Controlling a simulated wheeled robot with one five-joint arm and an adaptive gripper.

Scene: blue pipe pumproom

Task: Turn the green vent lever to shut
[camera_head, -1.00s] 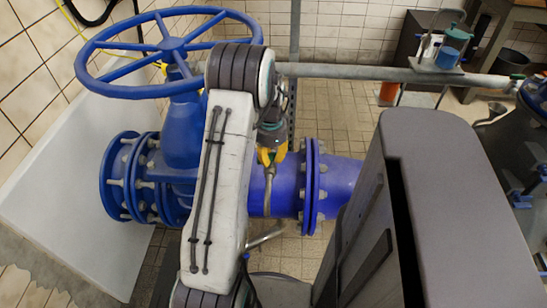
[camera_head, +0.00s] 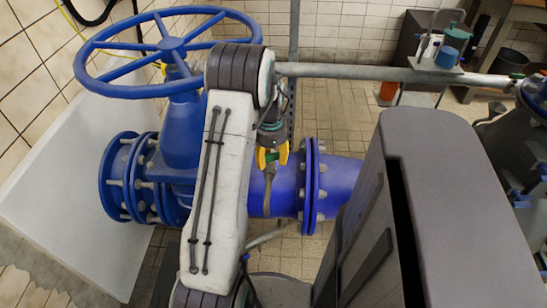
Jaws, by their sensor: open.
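My gripper (camera_head: 272,156) is open, its yellow fingertips pointing down just above a small grey vent fitting (camera_head: 268,178) on the blue pipe. A small dark green patch (camera_head: 271,157) shows between the fingertips. It may be the vent lever, but it is too small and too covered to tell its shape or angle. I cannot tell whether the fingers touch it. My arm's pale link hides the pipe just left of the fitting.
The big blue handwheel (camera_head: 168,52) stands left of my arm. A grey horizontal pipe (camera_head: 370,72) crosses behind the gripper. A bolted blue flange (camera_head: 313,185) stands close to its right. Tools and a blue cup (camera_head: 457,37) sit on a shelf at back right.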

